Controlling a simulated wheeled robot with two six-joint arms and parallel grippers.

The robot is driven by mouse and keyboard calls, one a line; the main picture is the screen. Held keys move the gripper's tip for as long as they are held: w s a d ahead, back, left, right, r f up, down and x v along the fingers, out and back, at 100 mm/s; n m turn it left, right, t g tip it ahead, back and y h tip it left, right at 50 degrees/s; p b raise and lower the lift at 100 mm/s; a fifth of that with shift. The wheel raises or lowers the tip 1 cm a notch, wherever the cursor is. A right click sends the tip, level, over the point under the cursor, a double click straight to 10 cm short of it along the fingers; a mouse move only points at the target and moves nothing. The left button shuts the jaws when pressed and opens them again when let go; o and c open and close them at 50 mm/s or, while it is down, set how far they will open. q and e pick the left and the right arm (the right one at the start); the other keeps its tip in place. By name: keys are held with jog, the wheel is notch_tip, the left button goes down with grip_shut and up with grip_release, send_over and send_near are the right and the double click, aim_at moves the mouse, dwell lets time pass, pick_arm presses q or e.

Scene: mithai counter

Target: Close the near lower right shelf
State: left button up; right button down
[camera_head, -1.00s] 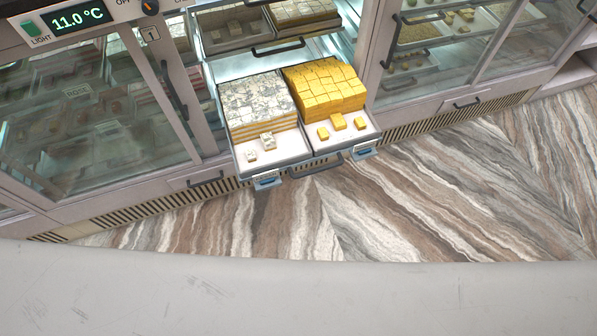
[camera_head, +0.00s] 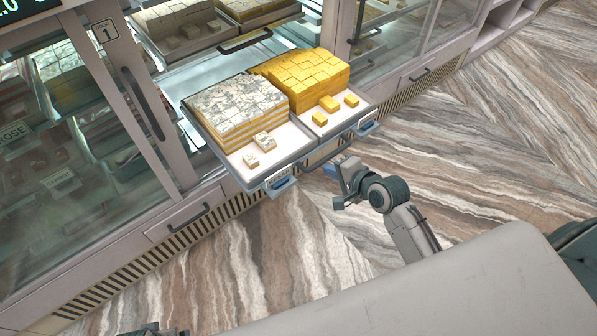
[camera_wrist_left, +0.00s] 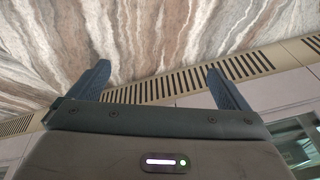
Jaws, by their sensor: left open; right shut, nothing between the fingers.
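The lower shelf (camera_head: 222,153) is pulled out of the display case toward me. It carries a silver-topped block of layered sweets (camera_head: 237,108) on the left and a block of yellow sweets (camera_head: 303,78) on the right, with small loose pieces in front. Its dark front handle (camera_head: 322,160) is partly hidden by my right gripper. My right gripper (camera_head: 334,167) is shut and empty, at the shelf's front edge by the handle; I cannot tell if it touches. My left gripper (camera_wrist_left: 158,84) is open and empty in the left wrist view, with floor and a vent strip beyond.
An upper shelf (camera_head: 245,40) with sweets also sticks out above. Glass cabinet doors stand left (camera_head: 60,150) and right (camera_head: 400,45). Blue-edged label holders (camera_head: 282,184) jut from the shelf front. The marbled floor (camera_head: 480,140) in front is clear.

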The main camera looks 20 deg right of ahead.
aim_at(303, 159)
pick_arm(q)
jog(key=r, duration=0.2)
jog(key=r+b, duration=0.1)
jog(key=shift+w+d+r, duration=0.2)
jog(key=shift+d+r, duration=0.05)
pick_arm(e)
jog(key=x, duration=0.9)
jog(key=shift+w+f, duration=0.2)
jog(key=shift+w, duration=0.1)
